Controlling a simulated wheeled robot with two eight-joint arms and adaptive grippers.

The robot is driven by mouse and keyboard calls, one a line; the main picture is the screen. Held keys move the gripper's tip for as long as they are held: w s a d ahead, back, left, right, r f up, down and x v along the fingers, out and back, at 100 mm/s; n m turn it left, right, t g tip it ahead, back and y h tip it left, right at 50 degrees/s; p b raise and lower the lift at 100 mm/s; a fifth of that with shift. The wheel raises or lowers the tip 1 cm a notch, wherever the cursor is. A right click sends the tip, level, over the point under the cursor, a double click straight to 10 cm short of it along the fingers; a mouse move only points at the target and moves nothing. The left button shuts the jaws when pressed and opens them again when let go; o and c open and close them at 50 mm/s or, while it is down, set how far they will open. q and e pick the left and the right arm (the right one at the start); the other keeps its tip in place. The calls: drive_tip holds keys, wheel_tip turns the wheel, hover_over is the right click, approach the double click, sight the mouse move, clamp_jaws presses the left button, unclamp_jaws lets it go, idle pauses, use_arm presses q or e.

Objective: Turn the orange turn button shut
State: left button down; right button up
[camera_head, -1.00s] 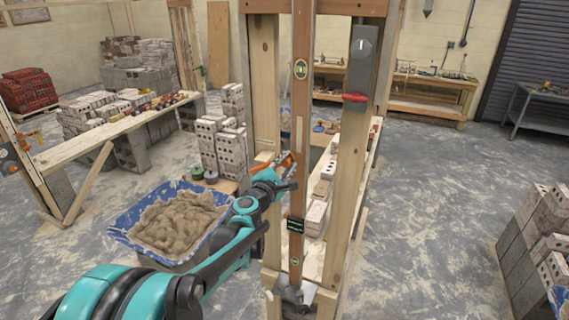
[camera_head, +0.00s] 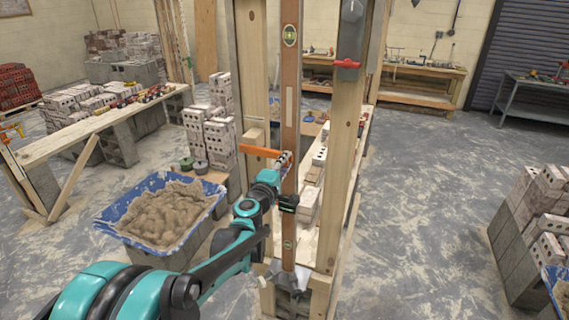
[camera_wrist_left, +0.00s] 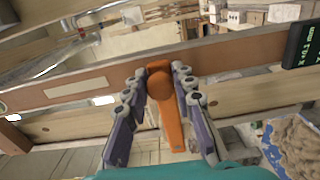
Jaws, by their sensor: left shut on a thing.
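In the left wrist view the orange turn button (camera_wrist_left: 170,115) has a round boss and a bar pointing toward the camera. My left gripper (camera_head: 283,161) is at the button; in the wrist view its fingers (camera_wrist_left: 156,76) stand on both sides of it, shut on it. My right gripper is not in view.
A timber frame stands around the board, with a grey box with a red handle (camera_head: 347,64) on its right post. A small dark display (camera_head: 289,202) sits just below my gripper. A blue mortar tub (camera_head: 112,215) is at left. Brick stacks (camera_head: 208,140) stand behind.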

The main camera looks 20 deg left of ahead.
use_arm(q)
drive_tip(key=shift+s+d+f, duration=0.1)
drive_tip(key=shift+f, duration=0.1)
drive_tip(key=c, duration=1.3)
unclamp_jaws()
drive_tip(key=s, duration=1.2)
drive_tip(key=shift+a, duration=0.25)
drive_tip(key=s+d+f+m+g+h+b, duration=0.2)
drive_tip(key=s+d+f+m+g+b, duration=0.1)
drive_tip(key=s+d+f+m+b, duration=0.25)
drive_tip(key=s+d+f+m+g+h+b, duration=0.2)
drive_tip(key=s+d+f+m+b, duration=0.15)
drive_tip(key=d+f+m, duration=0.4)
drive_tip(key=s+a+f+m+g+y+b, duration=0.2)
drive_tip(key=s+f+g+b, duration=0.1)
drive_tip(key=s+f, duration=0.4)
drive_tip(key=s+a+f+m+g+y+b, duration=0.2)
drive_tip(key=s+f, duration=0.5)
drive_tip(key=f, duration=0.4)
drive_tip(key=shift+a+f+m+g+b, duration=0.2)
drive_tip(key=shift+a+m+g+b, duration=0.15)
drive_tip(key=shift+a+b, duration=0.4)
